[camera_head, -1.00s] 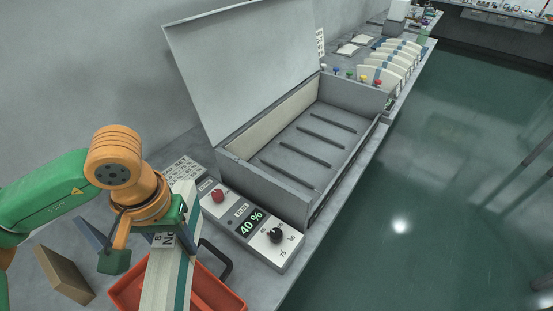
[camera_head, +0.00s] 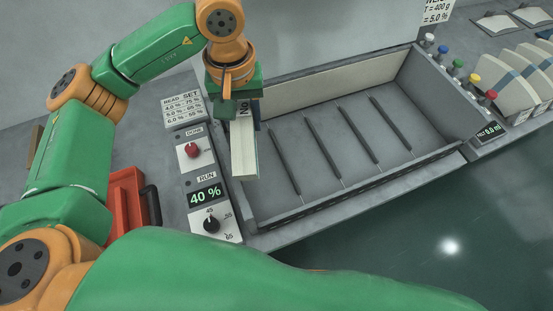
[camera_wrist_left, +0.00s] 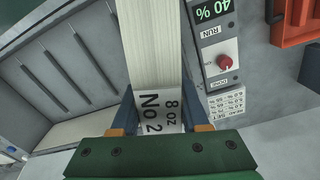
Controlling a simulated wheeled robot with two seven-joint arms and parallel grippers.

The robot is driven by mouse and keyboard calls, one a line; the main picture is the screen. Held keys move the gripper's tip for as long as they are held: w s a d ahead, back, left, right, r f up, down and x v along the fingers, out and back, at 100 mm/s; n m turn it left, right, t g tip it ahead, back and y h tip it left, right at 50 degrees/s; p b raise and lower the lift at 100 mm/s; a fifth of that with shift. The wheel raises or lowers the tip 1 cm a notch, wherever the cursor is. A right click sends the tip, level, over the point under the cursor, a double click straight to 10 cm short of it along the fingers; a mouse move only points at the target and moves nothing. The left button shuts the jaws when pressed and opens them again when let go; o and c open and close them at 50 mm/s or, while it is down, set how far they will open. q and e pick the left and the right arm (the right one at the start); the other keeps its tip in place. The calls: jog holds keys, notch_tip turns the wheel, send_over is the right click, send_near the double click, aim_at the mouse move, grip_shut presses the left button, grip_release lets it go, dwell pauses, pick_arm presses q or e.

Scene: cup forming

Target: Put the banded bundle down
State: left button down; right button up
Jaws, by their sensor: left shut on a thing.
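My left gripper (camera_head: 243,106) is shut on the banded bundle (camera_head: 244,155), a long cream stack with a white paper band. In the left wrist view the bundle (camera_wrist_left: 152,45) runs straight out between the blue fingers of the gripper (camera_wrist_left: 165,122), and the band reads "8 oz No 2". In the head view the bundle lies across the left end of the open grey chamber (camera_head: 330,212). I cannot tell whether it touches the wall. The chamber floor has several dark parallel bars and nothing on it. My right gripper is not in view.
A control panel (camera_head: 188,175) with a red knob, a "40 %" display and a black dial is just left of the chamber. A red tray (camera_head: 128,190) is further left. Coloured knobs (camera_head: 458,64) and white curved stacks (camera_head: 535,75) are at the right.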

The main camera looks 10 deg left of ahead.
pick_arm(q)
jog(key=f+n, duration=0.1)
jog(key=f, duration=0.4)
jog(key=w+d+f+n, duration=0.1)
jog(key=f, duration=0.4)
jog(key=w+f+n, duration=0.1)
jog(key=f, duration=0.5)
jog(key=shift+w+d+b, duration=0.25)
jog(key=shift+d+b, duration=0.1)
jog(key=shift+b, duration=0.05)
jog(key=shift+f, duration=0.1)
jog(key=shift+f+b, duration=0.15)
jog(key=shift+b, duration=0.15)
jog(key=shift+c, duration=2)
grip_release()
